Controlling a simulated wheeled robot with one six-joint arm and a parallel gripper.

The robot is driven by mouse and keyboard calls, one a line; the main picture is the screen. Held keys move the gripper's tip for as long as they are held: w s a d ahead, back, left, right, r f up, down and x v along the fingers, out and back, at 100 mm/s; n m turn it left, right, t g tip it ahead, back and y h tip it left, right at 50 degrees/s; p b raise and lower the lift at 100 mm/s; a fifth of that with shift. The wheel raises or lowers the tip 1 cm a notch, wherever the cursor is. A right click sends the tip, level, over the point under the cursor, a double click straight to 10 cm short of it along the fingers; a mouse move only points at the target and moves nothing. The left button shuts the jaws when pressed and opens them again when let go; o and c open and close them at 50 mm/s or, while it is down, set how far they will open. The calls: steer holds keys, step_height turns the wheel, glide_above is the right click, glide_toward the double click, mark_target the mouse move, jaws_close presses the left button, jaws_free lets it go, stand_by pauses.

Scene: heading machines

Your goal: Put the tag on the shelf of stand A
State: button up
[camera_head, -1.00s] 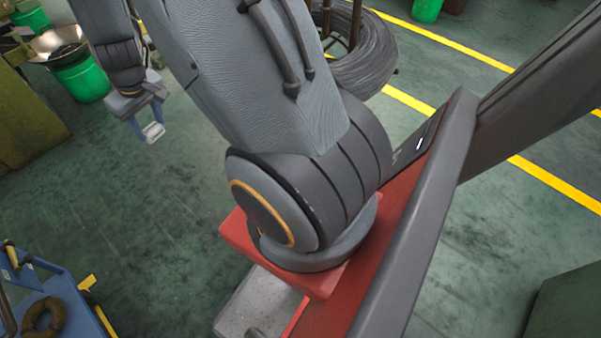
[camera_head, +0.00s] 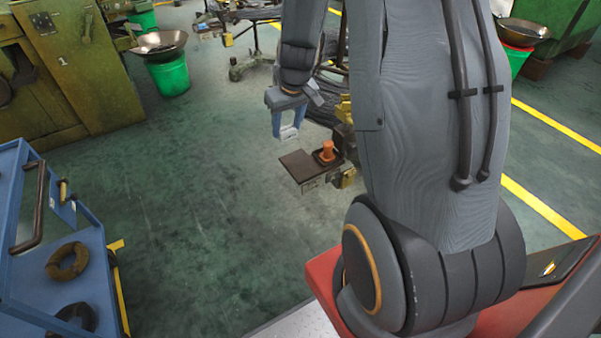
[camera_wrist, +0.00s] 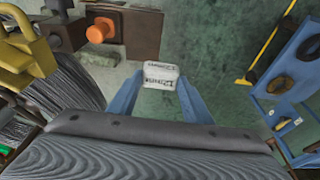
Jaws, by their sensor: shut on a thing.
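My gripper (camera_head: 288,127) hangs with its blue fingers pointing down, shut on a small white tag (camera_head: 289,133). In the wrist view the tag (camera_wrist: 161,75) sits between the two fingertips, with dark printing on its face. A dark brown shelf (camera_head: 298,167) on a stand lies below and slightly right of my gripper in the head view. An orange knob-like piece (camera_head: 327,151) stands at the shelf's back right. The shelf also shows in the wrist view (camera_wrist: 143,35), ahead and left of the tag, apart from it. I cannot read a letter on this stand.
A blue cart (camera_head: 75,255) with dark rings stands at left. A green machine (camera_head: 75,70) and a green bucket (camera_head: 170,76) are behind. A wire coil (camera_wrist: 65,88) is left in the wrist view. Open floor lies between cart and shelf.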

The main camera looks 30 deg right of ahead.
steer(key=d+f+b, duration=0.1)
steer(key=f+b, duration=0.1)
steer(key=f, duration=0.1)
steer(key=d+f+b, duration=0.2)
steer(key=f+b, duration=0.1)
steer(key=f, duration=0.1)
steer(key=w+d+f+b, duration=0.1)
steer(key=d+f+b, duration=0.1)
steer(key=f+b, duration=0.1)
steer(key=shift+d+f, duration=0.25)
steer(key=shift+f+b, duration=1.05)
steer(key=shift+f, duration=1.15)
steer(key=shift+f, duration=0.15)
steer(key=o, duration=1)
steer(key=shift+o, duration=0.2)
steer(key=shift+r, duration=0.2)
